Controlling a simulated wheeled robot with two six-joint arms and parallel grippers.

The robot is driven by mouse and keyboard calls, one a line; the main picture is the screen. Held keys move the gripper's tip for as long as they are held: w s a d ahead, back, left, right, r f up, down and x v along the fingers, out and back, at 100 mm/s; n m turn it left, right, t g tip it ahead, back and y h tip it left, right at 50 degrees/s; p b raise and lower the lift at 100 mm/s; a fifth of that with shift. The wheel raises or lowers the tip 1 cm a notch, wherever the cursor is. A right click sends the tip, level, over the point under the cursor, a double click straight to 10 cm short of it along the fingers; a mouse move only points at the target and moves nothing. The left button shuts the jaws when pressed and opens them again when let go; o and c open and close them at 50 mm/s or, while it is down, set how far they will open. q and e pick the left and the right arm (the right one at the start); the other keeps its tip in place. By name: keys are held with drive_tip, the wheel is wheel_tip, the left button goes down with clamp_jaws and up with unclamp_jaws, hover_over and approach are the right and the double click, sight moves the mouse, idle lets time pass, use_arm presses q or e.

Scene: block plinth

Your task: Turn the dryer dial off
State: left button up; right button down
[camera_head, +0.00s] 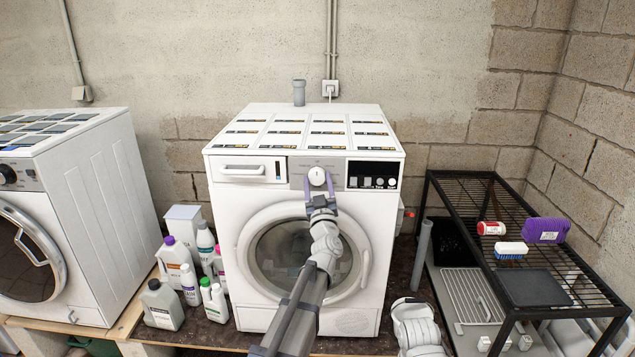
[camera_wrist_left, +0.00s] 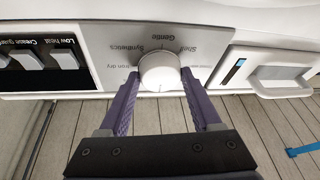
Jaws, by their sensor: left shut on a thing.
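The dryer (camera_head: 380,225) is a white front-loading machine in the middle of the head view. Its round white dial (camera_head: 317,176) sits on a grey panel at the top front. My left gripper (camera_head: 319,188) has its purple fingers on either side of the dial and is shut on it. The left wrist view shows the dial (camera_wrist_left: 159,71) upside down between the two fingertips. Labels such as "Gentle", "Shelf" and "Synthetics" are printed around it. I cannot tell clearly which label the dial points to. My right gripper is out of the head view.
A black display with buttons (camera_head: 373,175) is right of the dial, a drawer (camera_head: 242,170) left. Several bottles (camera_head: 185,275) stand left of the dryer. Another white machine (camera_head: 95,190) is further left. A black wire rack (camera_head: 480,180) stands right.

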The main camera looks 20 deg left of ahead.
use_arm(q)
drive_tip(key=o, duration=1.4)
drive_tip(key=shift+s, duration=0.1)
drive_tip(key=b+v, duration=0.2)
drive_tip(key=v, duration=0.5)
drive_tip(key=shift+s+d+f+b, duration=0.15)
drive_tip(key=shift+s+b, duration=0.1)
drive_tip(key=shift+b, duration=0.15)
